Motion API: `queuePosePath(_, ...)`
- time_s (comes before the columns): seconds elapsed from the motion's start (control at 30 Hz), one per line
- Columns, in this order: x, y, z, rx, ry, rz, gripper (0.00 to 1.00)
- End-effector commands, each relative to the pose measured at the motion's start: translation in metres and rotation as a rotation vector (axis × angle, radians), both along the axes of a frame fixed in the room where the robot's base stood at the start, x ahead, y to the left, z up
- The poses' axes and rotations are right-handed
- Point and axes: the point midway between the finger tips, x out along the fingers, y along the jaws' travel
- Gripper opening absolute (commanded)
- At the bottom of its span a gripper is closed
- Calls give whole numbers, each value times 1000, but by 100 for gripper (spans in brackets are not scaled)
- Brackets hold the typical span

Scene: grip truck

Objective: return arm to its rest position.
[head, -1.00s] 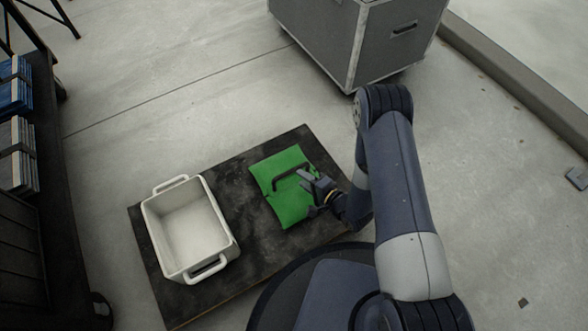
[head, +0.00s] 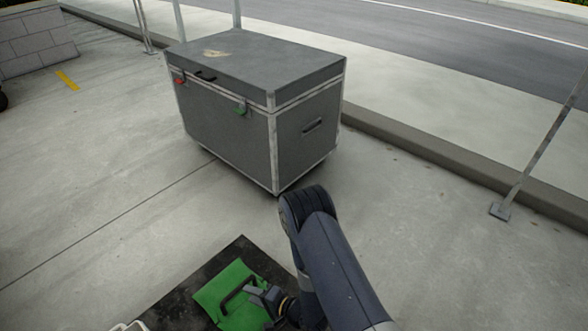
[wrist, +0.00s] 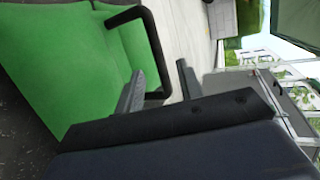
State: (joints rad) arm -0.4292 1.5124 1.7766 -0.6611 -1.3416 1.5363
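My gripper (head: 262,296) is at the lower middle of the head view, over the right part of a green bag (head: 238,277) with a black handle (head: 236,291). In the wrist view my gripper (wrist: 160,72) has its two fingers apart, with a gap between them. The black handle (wrist: 153,45) shows close by the fingers, partly in line with the gap. I cannot tell whether it touches them. The green bag (wrist: 75,65) fills the left of the wrist view. My arm reaches in from the bottom right of the head view.
The bag lies on a dark board (head: 172,297). A corner of a white bin (head: 130,326) shows at the bottom edge. A large grey case (head: 227,118) stands beyond. A kerb (head: 440,158) and a pole (head: 535,155) are at the right. Concrete floor is clear at left.

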Motion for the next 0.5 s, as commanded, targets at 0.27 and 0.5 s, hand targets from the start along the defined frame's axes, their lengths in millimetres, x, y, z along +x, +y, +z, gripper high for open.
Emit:
queuePosePath(0.27, 22, 47, -21, 2, -3, 3, 36)
queuePosePath(0.5, 33, 70, -29, 1, 0, 1, 36)
